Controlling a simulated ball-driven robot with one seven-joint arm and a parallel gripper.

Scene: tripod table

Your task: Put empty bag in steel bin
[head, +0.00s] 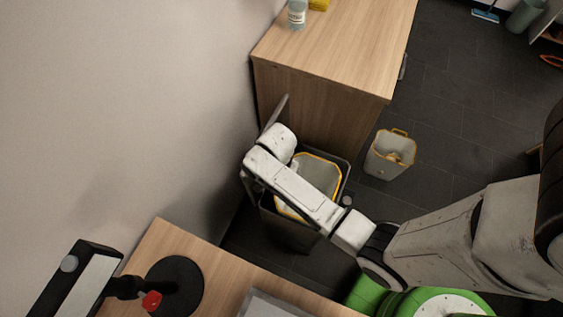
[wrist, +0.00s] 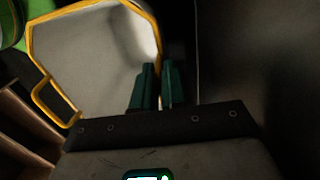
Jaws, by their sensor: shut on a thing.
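The empty bag (wrist: 92,58) is pale grey with yellow edging and a yellow handle loop. It fills the upper left of the wrist view. My gripper (wrist: 157,68) has dark green fingers close together, shut on the bag near its right side. In the head view the bag (head: 318,176) shows within the outline of the bin's opening, partly behind my white arm. How deep it sits there I cannot tell. The dark steel bin (head: 292,233) stands on the floor between two wooden units. My fingers are hidden in the head view.
A second grey bag with yellow edging (head: 389,158) stands on the floor right of the bin, with something inside. A wooden cabinet (head: 338,50) is behind the bin and a wooden table (head: 222,262) in front. A wall (head: 120,100) closes the left.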

